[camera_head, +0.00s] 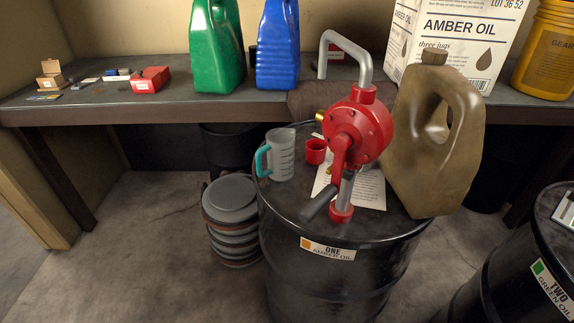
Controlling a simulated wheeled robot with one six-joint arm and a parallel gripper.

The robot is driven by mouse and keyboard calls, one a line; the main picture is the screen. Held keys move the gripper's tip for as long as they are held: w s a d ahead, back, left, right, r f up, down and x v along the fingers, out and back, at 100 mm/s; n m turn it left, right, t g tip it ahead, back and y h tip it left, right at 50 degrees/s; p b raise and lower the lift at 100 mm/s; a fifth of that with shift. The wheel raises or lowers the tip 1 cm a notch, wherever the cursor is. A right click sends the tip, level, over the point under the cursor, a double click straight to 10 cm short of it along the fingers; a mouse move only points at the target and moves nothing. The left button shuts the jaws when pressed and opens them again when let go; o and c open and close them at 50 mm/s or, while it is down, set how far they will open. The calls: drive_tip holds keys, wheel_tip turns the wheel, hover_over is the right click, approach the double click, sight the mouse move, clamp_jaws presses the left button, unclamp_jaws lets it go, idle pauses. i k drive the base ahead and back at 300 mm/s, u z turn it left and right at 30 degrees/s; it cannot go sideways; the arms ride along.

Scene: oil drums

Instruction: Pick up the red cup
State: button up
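The small red cup (315,151) stands on top of the black drum labelled ONE AMBER OIL (282,205). It is between a clear measuring jug with a teal handle (281,155) on its left and a red hand-crank pump (358,130) on its right. Part of a printed paper sheet (369,190) lies beside the cup and under the pump. The cup's right side is close to the pump. My gripper is not in view.
A large brown jug (434,140) stands on the drum's right side. A workbench (150,105) behind holds a green jug (216,50), a blue jug (278,48), and an AMBER OIL box (455,40). Stacked grey lids (231,200) sit on the floor left of the drum.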

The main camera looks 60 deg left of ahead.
sight(316, 152)
drive_tip(key=k, duration=0.4)
drive_tip(key=u, duration=1.65)
drive_tip(key=i, duration=0.45)
drive_tip(key=u, duration=0.2)
drive_tip(key=k, duration=0.5)
drive_tip(key=u, duration=1.35)
drive_tip(key=i, duration=0.9)
drive_tip(key=z, duration=2.1)
